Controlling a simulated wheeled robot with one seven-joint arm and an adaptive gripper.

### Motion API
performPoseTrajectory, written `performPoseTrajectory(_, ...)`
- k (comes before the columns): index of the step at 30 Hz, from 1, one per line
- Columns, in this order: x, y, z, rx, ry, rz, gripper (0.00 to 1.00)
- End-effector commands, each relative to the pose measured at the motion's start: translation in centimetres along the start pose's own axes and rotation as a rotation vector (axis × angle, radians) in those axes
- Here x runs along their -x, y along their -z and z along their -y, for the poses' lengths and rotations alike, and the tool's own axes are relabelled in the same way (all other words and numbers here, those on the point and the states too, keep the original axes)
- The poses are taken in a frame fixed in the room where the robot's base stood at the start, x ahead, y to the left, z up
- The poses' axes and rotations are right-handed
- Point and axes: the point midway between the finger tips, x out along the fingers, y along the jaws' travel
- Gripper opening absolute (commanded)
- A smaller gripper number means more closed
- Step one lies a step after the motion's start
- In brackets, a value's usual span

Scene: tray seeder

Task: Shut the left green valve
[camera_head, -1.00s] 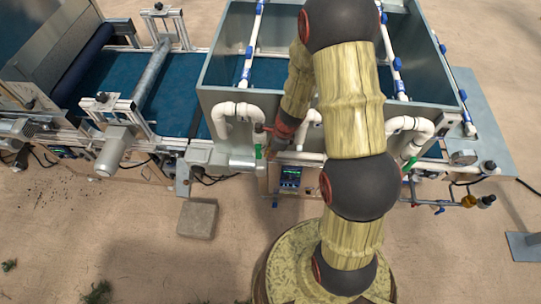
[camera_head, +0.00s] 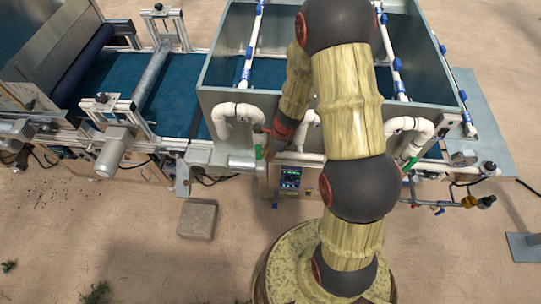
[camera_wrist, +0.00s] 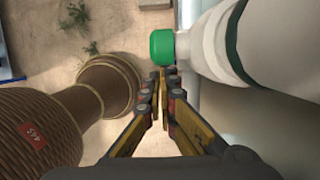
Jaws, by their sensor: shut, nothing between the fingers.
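The left green valve handle (camera_head: 258,152) is a small upright green piece below the white pipe at the left front of the grey tank. In the wrist view the green handle (camera_wrist: 162,47) shows its rounded end, beside a thick white pipe (camera_wrist: 215,45) with a green band. My gripper (camera_wrist: 160,75) is shut and empty, its tips just short of the green end in the picture; I cannot tell whether they touch. In the head view my gripper (camera_head: 272,150) is small and partly blurred, just right of the handle. The right green valve (camera_head: 410,163) is on the other pipe.
White pipes (camera_head: 240,110) bend down the tank front (camera_head: 215,105). A control box with a lit display (camera_head: 290,176) sits below the gripper. A stone block (camera_head: 197,219) lies on the floor. The sandy floor at front left is mostly clear.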

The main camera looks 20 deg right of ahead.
Motion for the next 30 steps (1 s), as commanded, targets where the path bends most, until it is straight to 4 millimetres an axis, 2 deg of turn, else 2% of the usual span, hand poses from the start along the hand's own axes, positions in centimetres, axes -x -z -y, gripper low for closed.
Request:
performPoseTrajectory(22, -1.0, -0.6, 0.0, 0.002, 0.0, 0.001, 0.0)
performPoseTrajectory(30, -1.5, -0.9, 0.1, -0.001, 0.002, 0.102, 0.0)
